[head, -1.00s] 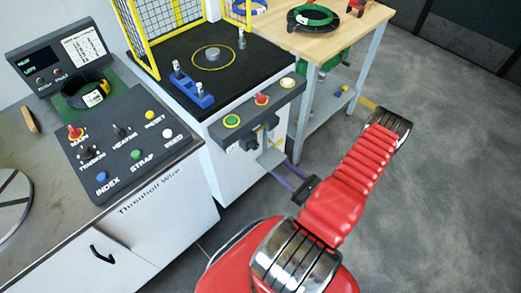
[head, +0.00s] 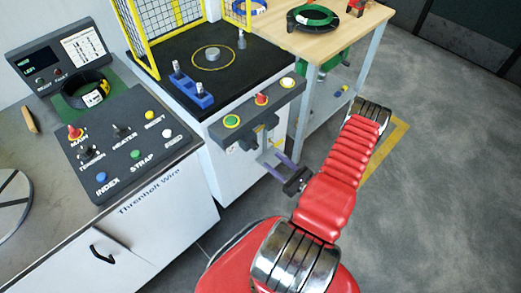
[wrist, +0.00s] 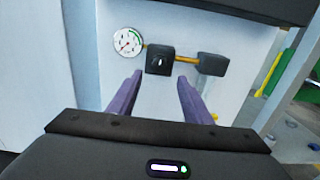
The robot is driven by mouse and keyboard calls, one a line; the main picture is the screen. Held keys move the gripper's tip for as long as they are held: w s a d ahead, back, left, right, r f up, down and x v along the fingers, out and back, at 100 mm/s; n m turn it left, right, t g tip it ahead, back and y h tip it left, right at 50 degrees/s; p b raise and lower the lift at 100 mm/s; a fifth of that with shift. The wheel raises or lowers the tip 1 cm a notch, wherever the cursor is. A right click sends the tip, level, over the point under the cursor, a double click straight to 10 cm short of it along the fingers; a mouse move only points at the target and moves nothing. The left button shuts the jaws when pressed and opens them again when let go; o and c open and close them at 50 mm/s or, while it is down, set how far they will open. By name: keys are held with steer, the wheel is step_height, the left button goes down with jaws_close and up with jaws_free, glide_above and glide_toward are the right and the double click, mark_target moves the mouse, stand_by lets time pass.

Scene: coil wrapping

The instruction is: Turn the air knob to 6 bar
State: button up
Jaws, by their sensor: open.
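The air knob (wrist: 160,61) is a black block with a small white mark, on the pale cabinet front in the wrist view. A round white gauge (wrist: 128,42) with a green arc sits to its left; its reading is too small to tell. My gripper (wrist: 160,78) is open, with its two purple fingers pointing at the cabinet, one to each side of the knob and lower in the picture. No contact with the knob shows. In the head view my gripper sits below the button panel (head: 246,116), in front of the cabinet (head: 225,178).
A brass-coloured pipe (wrist: 187,59) joins the knob to a second dark block (wrist: 210,65) on the right. The panel overhangs above. A wooden-topped bench (head: 345,25) stands to the right. Open floor (head: 440,170) lies right of my arm.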

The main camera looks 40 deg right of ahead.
mark_target(257, 147)
steer(key=shift+w+a, duration=0.15)
steer(key=shift+w, duration=4.5)
steer(key=shift+c, duration=0.6)
steer(key=c, duration=0.9)
